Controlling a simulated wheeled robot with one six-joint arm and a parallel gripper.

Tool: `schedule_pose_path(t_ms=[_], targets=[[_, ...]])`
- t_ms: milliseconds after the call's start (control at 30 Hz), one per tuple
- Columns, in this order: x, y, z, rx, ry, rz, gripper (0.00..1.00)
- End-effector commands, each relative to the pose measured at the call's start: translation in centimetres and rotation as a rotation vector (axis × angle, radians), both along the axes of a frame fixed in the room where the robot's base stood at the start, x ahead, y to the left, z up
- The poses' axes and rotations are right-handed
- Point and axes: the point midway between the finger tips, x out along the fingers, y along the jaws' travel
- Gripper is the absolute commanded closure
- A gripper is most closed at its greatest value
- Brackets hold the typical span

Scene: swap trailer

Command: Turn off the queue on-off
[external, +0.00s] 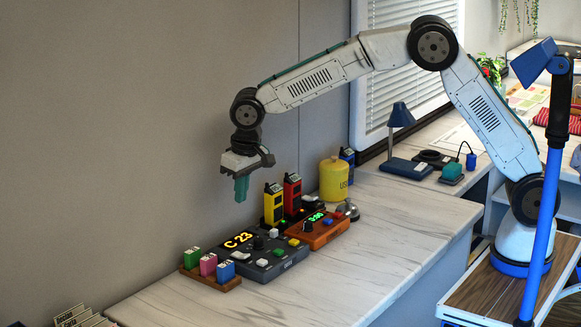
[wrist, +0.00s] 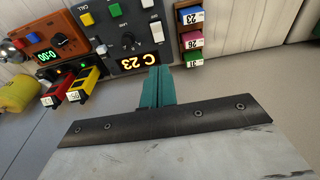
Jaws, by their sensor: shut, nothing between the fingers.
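The queue box (external: 262,257) is a dark console on the counter. Its lit orange display (external: 238,240) reads C 23, and the display also shows upside down in the wrist view (wrist: 141,61). In the wrist view the console carries a white rocker switch (wrist: 157,33), a black knob (wrist: 127,38), and small white, green and yellow buttons.
An orange device (external: 317,230) with a green display stands right of the console. A wooden rack with green, pink and blue blocks (external: 208,265) stands left. Yellow and red radios (external: 273,204) and a yellow canister (external: 333,180) stand near the wall. The front counter is clear.

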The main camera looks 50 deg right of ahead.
Motion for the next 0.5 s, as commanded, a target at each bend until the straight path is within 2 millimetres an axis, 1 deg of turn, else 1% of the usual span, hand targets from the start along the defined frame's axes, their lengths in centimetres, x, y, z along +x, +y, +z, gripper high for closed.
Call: schedule_pose_path(t_ms=[333, 433, 500], targets=[[0.0, -0.1, -0.2, -0.001, 0.001, -0.002, 1.0], [0.1, -0.1, -1.0, -0.001, 0.003, -0.002, 1.0], [0.2, -0.1, -2.0, -0.003, 0.005, -0.002, 1.0]])
